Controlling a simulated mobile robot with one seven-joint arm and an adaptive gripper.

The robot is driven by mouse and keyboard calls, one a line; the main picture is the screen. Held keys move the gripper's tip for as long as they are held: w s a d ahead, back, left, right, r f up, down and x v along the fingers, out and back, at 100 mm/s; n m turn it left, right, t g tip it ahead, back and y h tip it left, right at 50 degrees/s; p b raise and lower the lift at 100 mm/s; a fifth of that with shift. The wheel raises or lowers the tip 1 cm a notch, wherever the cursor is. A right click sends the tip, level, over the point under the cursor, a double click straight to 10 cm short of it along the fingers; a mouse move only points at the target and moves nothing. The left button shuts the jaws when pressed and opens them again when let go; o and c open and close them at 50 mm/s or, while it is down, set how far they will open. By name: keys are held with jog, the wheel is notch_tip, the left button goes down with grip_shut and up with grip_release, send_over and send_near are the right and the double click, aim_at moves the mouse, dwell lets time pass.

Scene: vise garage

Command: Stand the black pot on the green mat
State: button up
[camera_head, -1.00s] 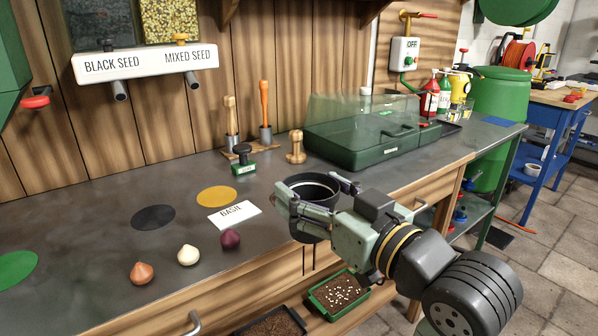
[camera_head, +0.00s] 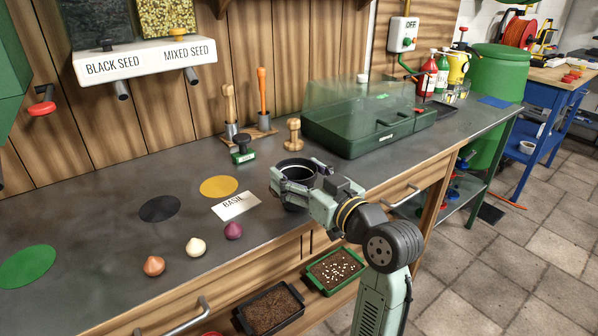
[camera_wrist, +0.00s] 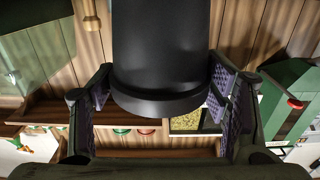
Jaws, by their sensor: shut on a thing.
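The black pot (camera_head: 298,168) is upright, with its open mouth facing up. My gripper (camera_head: 296,180) is shut on it, fingers along both sides. In the wrist view the pot's dark wall (camera_wrist: 160,50) fills the upper middle between the finger pads. The pot shows at the bench's front edge, right of the BASIL card; its base is partly hidden, and I cannot tell its height over the bench. The round green mat (camera_head: 27,267) lies flat and bare at the bench's left end, far left of my gripper.
A black disc (camera_head: 160,209), a yellow disc (camera_head: 219,187) and the BASIL card (camera_head: 236,206) lie between pot and mat. Orange (camera_head: 154,265), white (camera_head: 196,246) and purple (camera_head: 233,230) bulbs line the front. Behind are a stamp (camera_head: 243,151), a wooden peg (camera_head: 293,135) and a green propagator (camera_head: 360,125).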

jog(key=shift+f, duration=0.2)
jog(key=shift+f+b, duration=0.15)
jog(key=shift+b, duration=0.15)
jog(key=o, duration=1.2)
jog(key=shift+c, duration=0.2)
jog(key=shift+r+p, duration=0.45)
jog(key=b+v, duration=0.2)
jog(key=v, duration=1)
jog(key=shift+b, duration=0.4)
jog(key=shift+a+f, duration=0.1)
jog(key=shift+f, duration=0.05)
